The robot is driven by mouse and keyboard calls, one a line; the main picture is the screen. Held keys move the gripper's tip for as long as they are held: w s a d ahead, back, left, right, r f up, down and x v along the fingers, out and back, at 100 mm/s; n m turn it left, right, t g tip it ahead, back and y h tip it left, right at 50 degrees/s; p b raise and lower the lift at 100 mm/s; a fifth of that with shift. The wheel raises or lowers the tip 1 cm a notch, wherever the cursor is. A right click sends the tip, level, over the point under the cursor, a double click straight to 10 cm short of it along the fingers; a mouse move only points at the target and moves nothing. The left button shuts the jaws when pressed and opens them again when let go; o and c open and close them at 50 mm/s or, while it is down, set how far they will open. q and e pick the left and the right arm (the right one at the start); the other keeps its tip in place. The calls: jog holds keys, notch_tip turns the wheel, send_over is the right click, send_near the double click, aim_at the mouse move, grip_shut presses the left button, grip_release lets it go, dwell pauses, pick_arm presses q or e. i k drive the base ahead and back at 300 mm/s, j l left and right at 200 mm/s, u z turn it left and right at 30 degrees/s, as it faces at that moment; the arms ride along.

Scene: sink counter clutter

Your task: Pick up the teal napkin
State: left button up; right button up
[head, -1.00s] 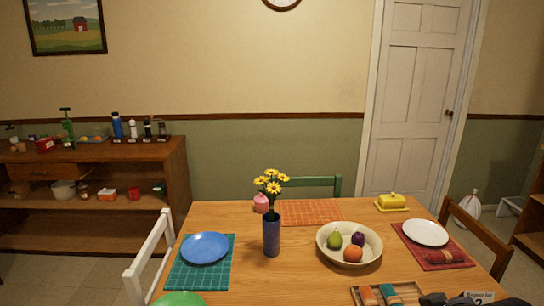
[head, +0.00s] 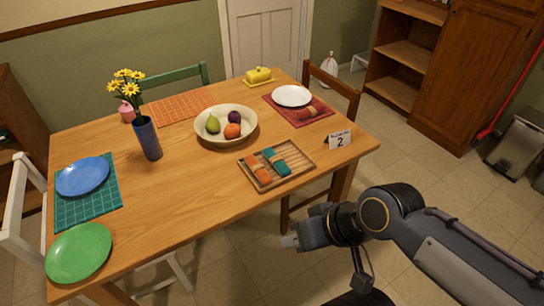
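The teal napkin (head: 281,168) is rolled, with a pale band near one end. It lies in a wooden slatted tray (head: 301,160) near the front edge of the dining table, beside a rolled orange napkin (head: 262,176). My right gripper (head: 287,241) is off the table's front edge, below the tray in the picture and apart from both napkins. Its fingertips are small and seen from a poor angle, so I cannot tell its opening. My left gripper is out of view.
A fruit bowl (head: 208,135) stands behind the tray. A number 2 card (head: 340,139) is right of it. A blue vase (head: 148,138) with flowers, a blue plate (head: 83,176) and a green plate (head: 79,253) are to the left. The table's front middle is clear.

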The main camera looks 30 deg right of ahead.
aim_at(275, 161)
jog(key=i+l+u, duration=0.2)
jog(key=l, duration=0.25)
jog(key=i+l+u, duration=0.15)
jog(key=l, duration=0.3)
jog(key=l+u, duration=0.2)
jog(key=l, duration=0.25)
